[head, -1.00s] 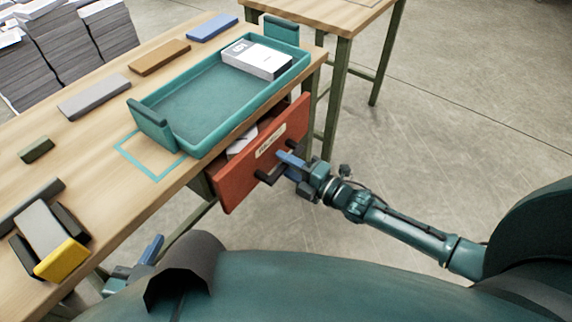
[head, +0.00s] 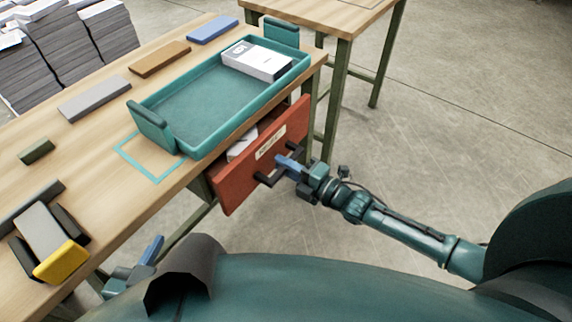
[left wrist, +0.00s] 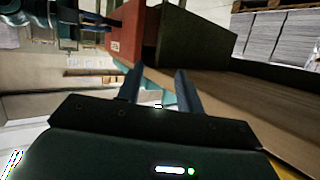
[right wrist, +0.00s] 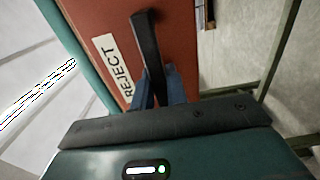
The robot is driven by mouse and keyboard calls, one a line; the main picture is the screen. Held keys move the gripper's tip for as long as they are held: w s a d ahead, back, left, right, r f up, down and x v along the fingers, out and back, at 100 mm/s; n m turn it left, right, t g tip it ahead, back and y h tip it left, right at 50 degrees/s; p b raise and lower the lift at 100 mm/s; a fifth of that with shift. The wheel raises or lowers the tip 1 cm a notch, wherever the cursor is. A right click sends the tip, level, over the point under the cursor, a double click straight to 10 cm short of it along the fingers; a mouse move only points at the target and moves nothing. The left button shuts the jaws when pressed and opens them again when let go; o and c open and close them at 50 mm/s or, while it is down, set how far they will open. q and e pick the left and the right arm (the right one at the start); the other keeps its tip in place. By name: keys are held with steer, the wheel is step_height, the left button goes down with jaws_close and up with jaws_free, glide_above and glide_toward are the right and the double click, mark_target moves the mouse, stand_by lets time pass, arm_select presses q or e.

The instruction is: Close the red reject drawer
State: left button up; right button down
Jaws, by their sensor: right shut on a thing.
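The red reject drawer (head: 236,185) sits under the near edge of the wooden table and stands partly open. White paper (head: 242,146) shows inside it. Its front has a white REJECT label (right wrist: 117,70) and a black bar handle (right wrist: 147,45). My right gripper (head: 287,164) is at the drawer front, shut on the handle, with its blue fingers around the bar in the right wrist view (right wrist: 160,88). My left gripper (left wrist: 159,85) is open and empty. In the head view it is low at the left, below the table edge, partly hidden by my body.
A teal tray (head: 190,110) with a stack of white cards (head: 257,60) stands on the table (head: 85,140) above the drawer. Several coloured blocks lie along the table. A second table (head: 325,20) stands behind. The floor (head: 470,120) at right is clear.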

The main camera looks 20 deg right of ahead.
mark_target(272, 158)
steer(key=b+x, duration=0.1)
steer(key=x, duration=0.3)
steer(key=shift+f+b, duration=0.1)
steer(key=shift+b, duration=0.2)
steer(key=c, duration=1.9)
jaws_free()
steer(key=shift+r, duration=0.2)
steer(key=o, duration=0.5)
steer(key=shift+w+a+f, duration=0.1)
steer(key=shift+a, duration=0.05)
arm_select(q)
steer(key=shift+w+d+t+h, duration=0.1)
steer(key=shift+w+t+h, duration=0.2)
steer(key=shift+t, duration=0.3)
steer(key=p, duration=0.1)
steer(key=s+g+p, duration=0.1)
steer(key=shift+a+r+n+p, duration=0.25)
steer(key=shift+r+n+p, duration=0.05)
steer(key=shift+r, duration=0.1)
arm_select(e)
steer(key=v, duration=1.3)
